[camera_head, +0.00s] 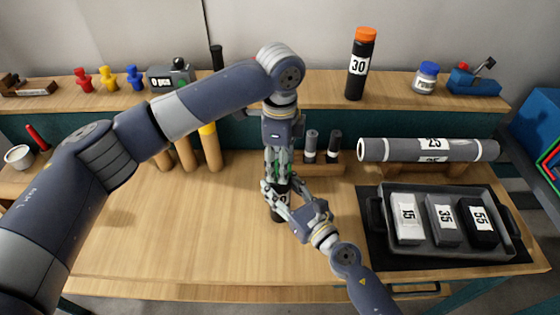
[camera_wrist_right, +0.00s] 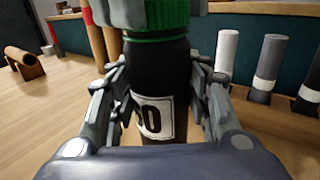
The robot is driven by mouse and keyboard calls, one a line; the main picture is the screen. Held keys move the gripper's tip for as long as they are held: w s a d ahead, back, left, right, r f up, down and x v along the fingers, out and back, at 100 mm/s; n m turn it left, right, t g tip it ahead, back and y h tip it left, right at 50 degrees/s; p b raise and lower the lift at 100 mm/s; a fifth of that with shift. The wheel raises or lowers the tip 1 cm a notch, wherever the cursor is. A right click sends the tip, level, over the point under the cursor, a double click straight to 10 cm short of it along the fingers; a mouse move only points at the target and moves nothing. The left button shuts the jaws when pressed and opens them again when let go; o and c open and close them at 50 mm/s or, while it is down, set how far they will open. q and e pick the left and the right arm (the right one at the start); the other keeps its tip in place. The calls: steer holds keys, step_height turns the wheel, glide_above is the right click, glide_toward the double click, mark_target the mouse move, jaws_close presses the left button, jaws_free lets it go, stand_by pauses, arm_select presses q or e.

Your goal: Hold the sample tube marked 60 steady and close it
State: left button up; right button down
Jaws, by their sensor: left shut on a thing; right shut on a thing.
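The black sample tube (camera_head: 278,213) stands upright near the middle of the table. In the right wrist view the tube (camera_wrist_right: 157,75) shows a white label; a 0 is readable, and the digit before it is partly cut off. A green ribbed cap (camera_wrist_right: 165,20) sits at the tube's top; whether it is fully seated I cannot tell. My left gripper (camera_head: 277,170) comes down from above and is shut on the cap. My right gripper (camera_head: 279,190) comes from the lower right and is shut around the tube's body; its fingers flank the tube in the wrist view (camera_wrist_right: 160,100).
A rack (camera_head: 325,168) with small grey rolls stands just right of the tube. A large grey roll (camera_head: 400,149) lies behind a tray (camera_head: 375,215) of labelled blocks. An orange-capped tube (camera_head: 356,80) marked 30 stands on the back shelf. The table's left front is clear.

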arm_select(q)
steer(key=m, duration=1.2)
steer(key=shift+m, duration=0.4)
steer(key=m, duration=1.2)
steer(key=shift+m, duration=0.4)
steer(key=o, duration=0.7)
